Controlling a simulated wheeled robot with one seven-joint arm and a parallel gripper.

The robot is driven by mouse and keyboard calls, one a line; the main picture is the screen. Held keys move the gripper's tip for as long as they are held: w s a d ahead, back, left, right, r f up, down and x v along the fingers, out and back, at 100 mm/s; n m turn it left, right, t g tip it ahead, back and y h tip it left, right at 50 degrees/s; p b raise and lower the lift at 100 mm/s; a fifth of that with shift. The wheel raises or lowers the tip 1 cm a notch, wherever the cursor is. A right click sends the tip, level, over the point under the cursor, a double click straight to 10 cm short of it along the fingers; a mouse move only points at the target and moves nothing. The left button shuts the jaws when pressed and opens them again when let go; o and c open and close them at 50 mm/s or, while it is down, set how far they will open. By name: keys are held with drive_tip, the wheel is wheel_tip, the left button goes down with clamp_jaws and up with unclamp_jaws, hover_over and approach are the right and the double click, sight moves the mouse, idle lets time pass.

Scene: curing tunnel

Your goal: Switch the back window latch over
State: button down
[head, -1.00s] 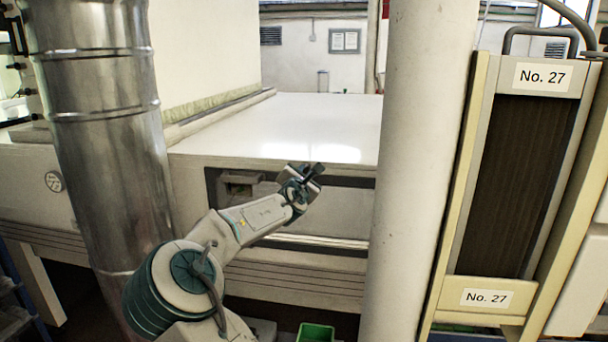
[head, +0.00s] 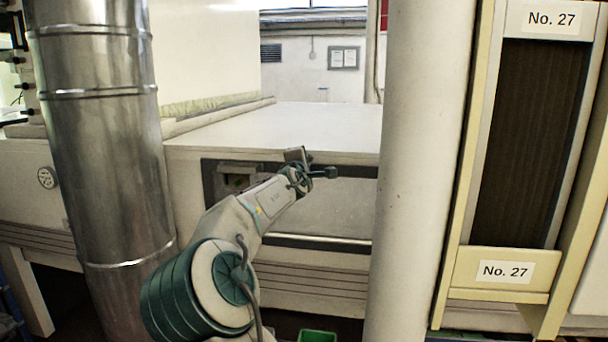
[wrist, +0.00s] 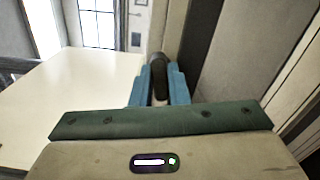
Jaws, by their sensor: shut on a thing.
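My gripper (wrist: 160,92) shows two blue fingers in the wrist view, closed around a dark rounded handle, the latch (wrist: 159,70). In the head view my gripper (head: 306,173) is at the front of the white-topped machine, before a dark-framed panel (head: 320,210). The dark latch handle (head: 328,172) points right from the fingers there, near the panel's upper edge. The fingers cover its lower part, and its mount is hidden.
A pale round column (head: 425,170) stands close on the right, with a cabinet marked No. 27 (head: 500,268) beyond it. A shiny metal duct (head: 105,150) stands on the left. The white machine top (head: 290,125) is clear. A green bin (head: 317,336) is low in front.

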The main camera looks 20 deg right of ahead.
drive_tip(key=shift+f+m+b, duration=0.15)
drive_tip(key=shift+m+b, duration=0.9)
drive_tip(key=shift+m, duration=0.15)
drive_tip(key=c, duration=1.4)
unclamp_jaws()
drive_tip(key=b+v, duration=0.3)
drive_tip(key=v, duration=1)
drive_tip(key=shift+s+a+b, duration=0.3)
drive_tip(key=shift+b, duration=0.1)
